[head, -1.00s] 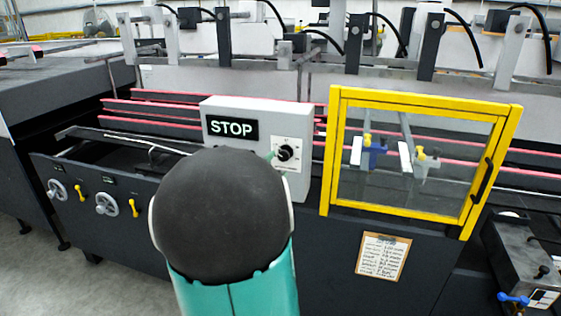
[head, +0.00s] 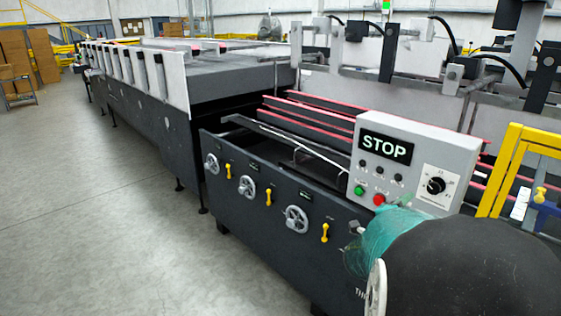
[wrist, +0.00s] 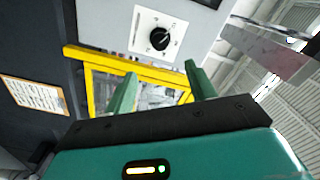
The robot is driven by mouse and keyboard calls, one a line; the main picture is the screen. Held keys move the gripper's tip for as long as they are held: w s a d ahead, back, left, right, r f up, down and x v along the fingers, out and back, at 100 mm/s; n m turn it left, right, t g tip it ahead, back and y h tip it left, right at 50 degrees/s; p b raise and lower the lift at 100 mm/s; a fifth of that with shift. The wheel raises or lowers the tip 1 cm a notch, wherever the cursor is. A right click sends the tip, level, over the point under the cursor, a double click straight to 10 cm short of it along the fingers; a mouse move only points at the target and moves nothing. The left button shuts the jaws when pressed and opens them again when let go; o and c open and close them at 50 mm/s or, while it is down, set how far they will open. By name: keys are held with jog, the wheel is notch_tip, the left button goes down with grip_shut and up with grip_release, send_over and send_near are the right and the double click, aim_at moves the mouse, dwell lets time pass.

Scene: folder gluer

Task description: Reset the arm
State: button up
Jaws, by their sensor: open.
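My gripper (wrist: 158,90) shows in the wrist view with its two green fingers apart and nothing between them. Past the fingers are the grey control box's dial (wrist: 160,38) and the yellow-framed guard (wrist: 135,68). In the head view my arm fills the lower right, its dark rounded joint in front and a teal part just below the control box (head: 452,150); I cannot make out the fingertips there. The box carries a lit STOP sign (head: 385,149), a black dial (head: 436,187), a green button (head: 359,191) and a red button (head: 379,200).
The long dark machine (head: 255,170) runs back to the left, with handwheels (head: 297,219) and yellow levers on its front. The yellow guard frame (head: 510,165) stands at the right. The grey floor (head: 100,220) on the left is clear.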

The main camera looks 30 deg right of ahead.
jog(key=w+a+n+t+y, duration=0.6)
jog(key=w+a+n+t, duration=0.2)
jog(key=w+a, duration=0.4)
jog(key=w+a+n+t+y, duration=0.1)
jog(key=w+a+n+y, duration=0.2)
jog(key=a+n+y, duration=0.9)
jog(key=s+a+f+n+g, duration=0.1)
jog(key=s+a+n+g, duration=0.2)
jog(key=s+a, duration=0.3)
jog(key=s+a+f+n+g, duration=0.1)
jog(key=s+a+n+g, duration=0.2)
jog(key=a, duration=1.1)
jog(key=s+n, duration=0.2)
jog(key=s, duration=0.2)
jog(key=shift+s, duration=0.25)
jog(key=c, duration=0.4)
jog(key=shift+d, duration=0.1)
jog(key=shift+c, duration=0.2)
